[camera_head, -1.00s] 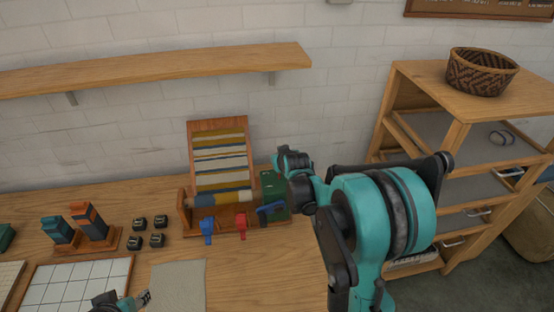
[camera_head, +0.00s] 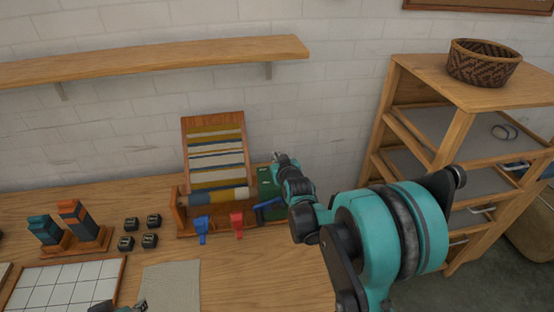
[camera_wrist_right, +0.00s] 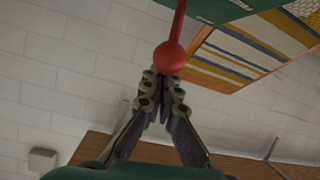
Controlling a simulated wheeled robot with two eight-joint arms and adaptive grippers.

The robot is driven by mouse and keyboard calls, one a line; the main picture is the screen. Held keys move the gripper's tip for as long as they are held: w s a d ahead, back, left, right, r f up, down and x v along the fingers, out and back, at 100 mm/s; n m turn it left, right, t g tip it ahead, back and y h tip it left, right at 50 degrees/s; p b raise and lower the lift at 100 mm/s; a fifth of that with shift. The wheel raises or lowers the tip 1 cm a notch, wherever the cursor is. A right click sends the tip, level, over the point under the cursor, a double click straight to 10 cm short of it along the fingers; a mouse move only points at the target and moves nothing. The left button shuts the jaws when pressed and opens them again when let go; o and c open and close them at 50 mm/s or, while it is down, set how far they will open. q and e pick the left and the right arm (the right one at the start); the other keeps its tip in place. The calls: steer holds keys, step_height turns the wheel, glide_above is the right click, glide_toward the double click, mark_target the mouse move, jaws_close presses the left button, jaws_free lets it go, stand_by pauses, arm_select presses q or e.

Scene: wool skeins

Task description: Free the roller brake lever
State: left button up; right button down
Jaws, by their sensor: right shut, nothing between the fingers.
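The roller stand holds a striped woven cloth (camera_head: 216,160) on a tilted board, with a wound roller (camera_head: 218,198) in front. A green panel (camera_head: 268,186) is at its right end. In the right wrist view a red rod with a red ball knob (camera_wrist_right: 169,57) stands by the green panel (camera_wrist_right: 215,8); I take it to be the brake lever. My right gripper (camera_wrist_right: 163,78) is shut and empty, its tips right at the knob; I cannot tell whether they touch. In the head view the right gripper (camera_head: 279,157) is above the green panel. My left gripper (camera_head: 138,305) is barely in view at the bottom edge.
Blue (camera_head: 201,227), red (camera_head: 237,223) and dark blue (camera_head: 267,209) handles stick out at the stand's front. Several small black blocks (camera_head: 131,224) and a wooden holder (camera_head: 92,242) are to its left. A shelf (camera_head: 150,65) hangs above.

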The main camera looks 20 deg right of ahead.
stand_by(0.3)
step_height(320, 180, up, 4)
steer(key=w+p, duration=0.2)
steer(key=p, duration=0.1)
steer(key=f+p+v, duration=0.1)
steer(key=f+v, duration=0.1)
steer(key=v, duration=0.7)
steer(key=shift+s+a, duration=0.2)
steer(key=shift+s, duration=0.45)
